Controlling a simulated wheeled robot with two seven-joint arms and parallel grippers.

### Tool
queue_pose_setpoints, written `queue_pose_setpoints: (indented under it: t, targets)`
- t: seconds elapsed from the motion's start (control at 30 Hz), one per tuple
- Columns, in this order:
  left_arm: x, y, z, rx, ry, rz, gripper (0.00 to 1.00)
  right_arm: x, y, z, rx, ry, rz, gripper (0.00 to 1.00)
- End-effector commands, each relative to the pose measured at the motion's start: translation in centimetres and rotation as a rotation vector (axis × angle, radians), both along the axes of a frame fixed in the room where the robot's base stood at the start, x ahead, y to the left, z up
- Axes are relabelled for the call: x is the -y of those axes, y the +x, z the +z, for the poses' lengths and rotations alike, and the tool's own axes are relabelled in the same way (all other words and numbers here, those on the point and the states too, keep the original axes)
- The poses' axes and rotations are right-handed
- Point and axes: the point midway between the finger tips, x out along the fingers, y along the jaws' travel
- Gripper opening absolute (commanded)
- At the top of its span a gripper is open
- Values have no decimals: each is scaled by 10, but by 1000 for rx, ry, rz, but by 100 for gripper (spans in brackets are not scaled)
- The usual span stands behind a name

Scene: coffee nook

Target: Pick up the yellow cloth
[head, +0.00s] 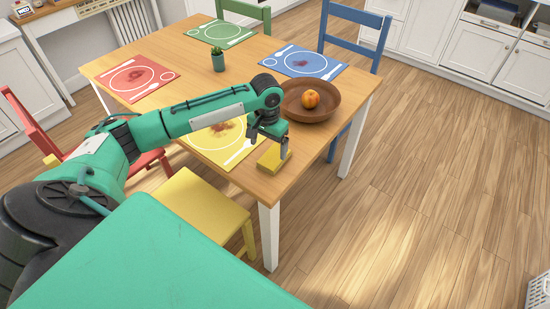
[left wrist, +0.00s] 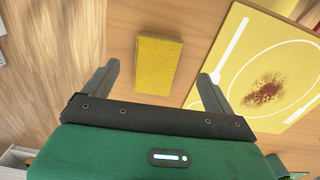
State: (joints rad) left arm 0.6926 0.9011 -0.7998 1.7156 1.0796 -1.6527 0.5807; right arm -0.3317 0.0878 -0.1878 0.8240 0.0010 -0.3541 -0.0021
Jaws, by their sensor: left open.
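The yellow cloth (head: 274,157) is a thick folded yellow block on the wooden table, near its front right edge. It also shows in the left wrist view (left wrist: 157,66), lying between and beyond my fingertips. My left gripper (head: 272,136) is above the cloth, with its fingers pointing down. In the left wrist view my left gripper (left wrist: 158,80) is open, with one finger on each side of the cloth and gaps on both sides. Nothing is held. My right gripper is not in these views.
The yellow placemat (head: 240,156) with a dark red stain lies beside the cloth. A brown bowl (head: 330,114) with an orange fruit (head: 310,99) stands behind it. Red, green and blue placemats and a small potted plant (head: 218,61) are farther off. A yellow chair (head: 205,203) stands at the front edge.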

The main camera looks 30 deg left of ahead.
Motion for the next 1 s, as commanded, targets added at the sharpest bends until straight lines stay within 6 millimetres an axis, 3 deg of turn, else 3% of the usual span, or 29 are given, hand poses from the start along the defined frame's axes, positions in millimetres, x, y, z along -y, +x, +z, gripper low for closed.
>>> queue_pose_setpoints:
  t: [0.6,0.9,1.0]
  targets:
    - [1,11,-69,-1,1,0,89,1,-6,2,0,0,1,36]
    - [2,12,-74,2,1,-2,89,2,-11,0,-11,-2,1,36]
    - [2,12,-74,2,1,-1,69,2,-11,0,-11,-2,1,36]
